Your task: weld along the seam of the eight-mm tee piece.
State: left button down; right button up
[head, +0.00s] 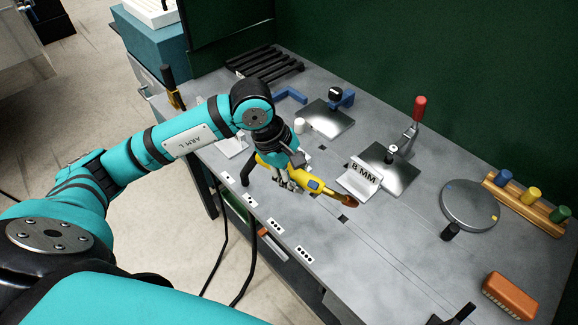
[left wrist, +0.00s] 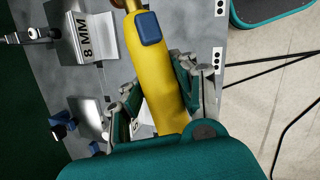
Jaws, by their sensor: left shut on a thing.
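My left gripper (head: 290,178) is shut on the yellow welding torch (head: 318,190), which has a blue button. The torch's copper-coloured nozzle (head: 344,202) points right, just in front of the tee piece marked 8 MM (head: 360,179); I cannot tell whether they touch. The tee piece sits by a shiny metal plate (head: 397,178) with a red-handled clamp (head: 414,122). In the left wrist view the torch (left wrist: 152,75) runs up between the fingers, and the 8 MM label (left wrist: 82,32) is at upper left. The nozzle tip is cut off there. My right gripper is not in view.
Another plate (head: 318,118) with a blue clamp lies farther back. A round grey disc (head: 470,204), a wooden rack of coloured pegs (head: 528,204), a dark cylinder (head: 450,231) and an orange brush (head: 510,296) stand to the right. The bench's front middle is mostly clear.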

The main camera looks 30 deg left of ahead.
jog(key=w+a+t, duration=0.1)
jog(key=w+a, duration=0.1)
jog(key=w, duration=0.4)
pick_arm(q)
jog(key=w+a+f+n+t+y+b, duration=0.1)
jog(key=w+f+n+b, duration=0.2)
jog(key=w+b, duration=0.2)
jog(key=shift+w+a+f+n+t, duration=0.15)
jog(key=shift+w+f+n+t, duration=0.2)
jog(key=shift+w, duration=0.2)
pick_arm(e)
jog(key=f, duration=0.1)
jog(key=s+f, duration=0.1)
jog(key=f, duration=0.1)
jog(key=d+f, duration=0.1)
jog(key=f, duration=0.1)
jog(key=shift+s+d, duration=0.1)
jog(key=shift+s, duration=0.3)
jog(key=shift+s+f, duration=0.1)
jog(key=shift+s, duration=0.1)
pick_arm(q)
jog(key=shift+b, duration=0.3)
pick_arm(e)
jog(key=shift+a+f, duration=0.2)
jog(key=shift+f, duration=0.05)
